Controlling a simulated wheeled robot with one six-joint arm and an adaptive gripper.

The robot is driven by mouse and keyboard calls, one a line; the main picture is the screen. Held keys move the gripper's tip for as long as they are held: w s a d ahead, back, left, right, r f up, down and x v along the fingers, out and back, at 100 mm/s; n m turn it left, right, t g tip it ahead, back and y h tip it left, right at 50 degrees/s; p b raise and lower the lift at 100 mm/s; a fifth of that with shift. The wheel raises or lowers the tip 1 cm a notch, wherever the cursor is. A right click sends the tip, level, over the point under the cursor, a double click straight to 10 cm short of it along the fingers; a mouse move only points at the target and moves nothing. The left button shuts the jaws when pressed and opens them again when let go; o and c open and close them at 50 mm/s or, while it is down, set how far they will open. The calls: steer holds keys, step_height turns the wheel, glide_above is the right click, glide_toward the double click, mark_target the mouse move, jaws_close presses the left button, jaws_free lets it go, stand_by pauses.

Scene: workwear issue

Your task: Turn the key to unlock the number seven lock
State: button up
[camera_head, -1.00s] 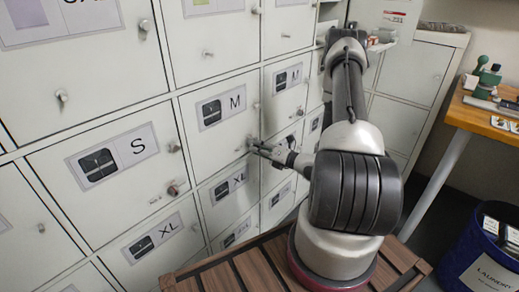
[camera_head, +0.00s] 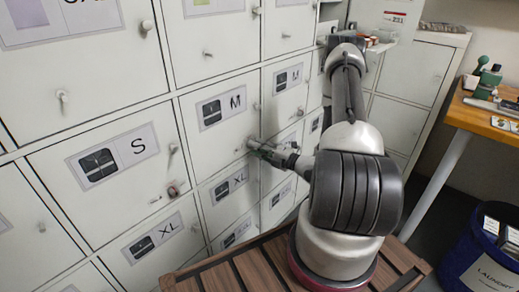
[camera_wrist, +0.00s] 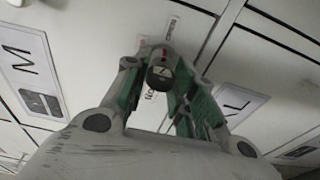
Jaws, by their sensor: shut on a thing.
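My gripper (camera_head: 254,146) is at the lock on the lower right edge of the locker door marked M (camera_head: 221,108). In the wrist view its green-padded fingers (camera_wrist: 165,70) are closed around a small key (camera_wrist: 163,56) at the lock. A dark round piece with a light, seven-like mark (camera_wrist: 160,72) shows between the fingers. The lock face is mostly hidden by the fingers, and I cannot tell how far the key is turned.
A slatted wooden bench (camera_head: 240,270) is under my arm. A wooden table (camera_head: 490,118) and a blue laundry bin (camera_head: 470,250) stand at the right.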

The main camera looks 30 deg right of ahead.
steer(key=shift+m, duration=0.6)
steer(key=shift+n, duration=0.5)
steer(key=o, duration=1.2)
steer(key=shift+o, duration=0.2)
steer(key=v, duration=0.7)
steer(key=shift+s+a, duration=0.3)
steer(key=shift+s, duration=0.1)
